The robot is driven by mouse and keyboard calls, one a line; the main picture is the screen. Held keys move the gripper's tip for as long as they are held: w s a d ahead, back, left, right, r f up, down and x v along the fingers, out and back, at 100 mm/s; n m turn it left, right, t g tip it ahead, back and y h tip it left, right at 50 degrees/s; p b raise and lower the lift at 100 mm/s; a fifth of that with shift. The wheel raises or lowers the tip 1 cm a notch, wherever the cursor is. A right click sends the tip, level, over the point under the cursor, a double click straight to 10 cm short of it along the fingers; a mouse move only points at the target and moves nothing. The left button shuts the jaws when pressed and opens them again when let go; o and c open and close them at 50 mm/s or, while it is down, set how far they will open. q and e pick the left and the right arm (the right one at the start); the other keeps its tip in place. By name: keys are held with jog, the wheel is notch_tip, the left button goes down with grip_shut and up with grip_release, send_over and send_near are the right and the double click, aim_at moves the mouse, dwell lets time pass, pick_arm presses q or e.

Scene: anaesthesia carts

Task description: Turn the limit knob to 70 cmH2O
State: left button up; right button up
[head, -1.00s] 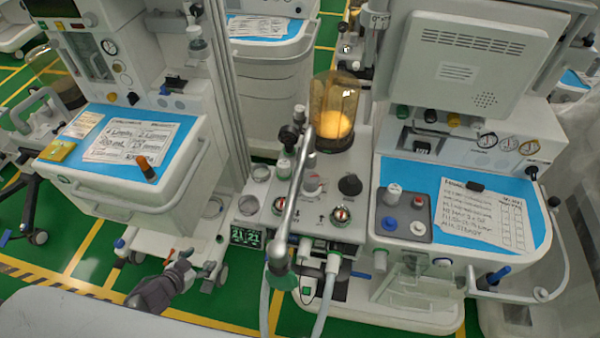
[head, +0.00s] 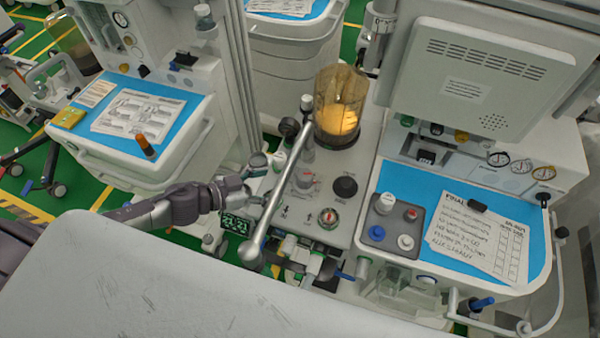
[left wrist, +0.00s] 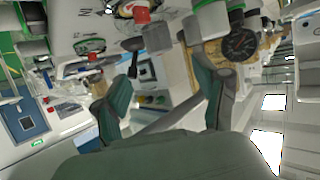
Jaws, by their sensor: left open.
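The grey, red-marked knob (head: 304,180) that looks like the limit knob stands on the breathing-circuit panel (head: 352,163) of the middle cart. A slanted silver bar passes close to its left and its scale is too small to read. My left gripper (head: 268,164) is at the panel's left edge, left of this knob and apart from it, partly behind the bar. In the left wrist view its two green-grey fingers (left wrist: 165,85) are spread with nothing held between them. Red-topped parts show at that view's top; I cannot tell which is the knob. My right gripper is not in view.
The silver bar (head: 276,185) crosses in front of the panel. An amber bellows dome (head: 338,100) stands behind, a black knob (head: 345,187) sits right of the limit knob, and a red-centred valve (head: 328,217) is nearer. A round gauge (left wrist: 240,44) shows in the wrist view.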

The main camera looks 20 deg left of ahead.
aim_at(298, 177)
pick_arm(q)
jog(key=x, duration=0.4)
jog(key=shift+w+d+r+p, duration=0.15)
jog(key=shift+w+d+p, duration=0.15)
jog(key=shift+p, duration=0.1)
jog(key=x, duration=0.4)
jog(key=shift+w+d+f, duration=0.4)
jog(key=shift+w+f, duration=0.05)
jog(key=shift+f, duration=0.05)
jog(key=shift+w+d+f, duration=0.1)
jog(key=shift+c, duration=1.6)
jog(key=c, duration=0.8)
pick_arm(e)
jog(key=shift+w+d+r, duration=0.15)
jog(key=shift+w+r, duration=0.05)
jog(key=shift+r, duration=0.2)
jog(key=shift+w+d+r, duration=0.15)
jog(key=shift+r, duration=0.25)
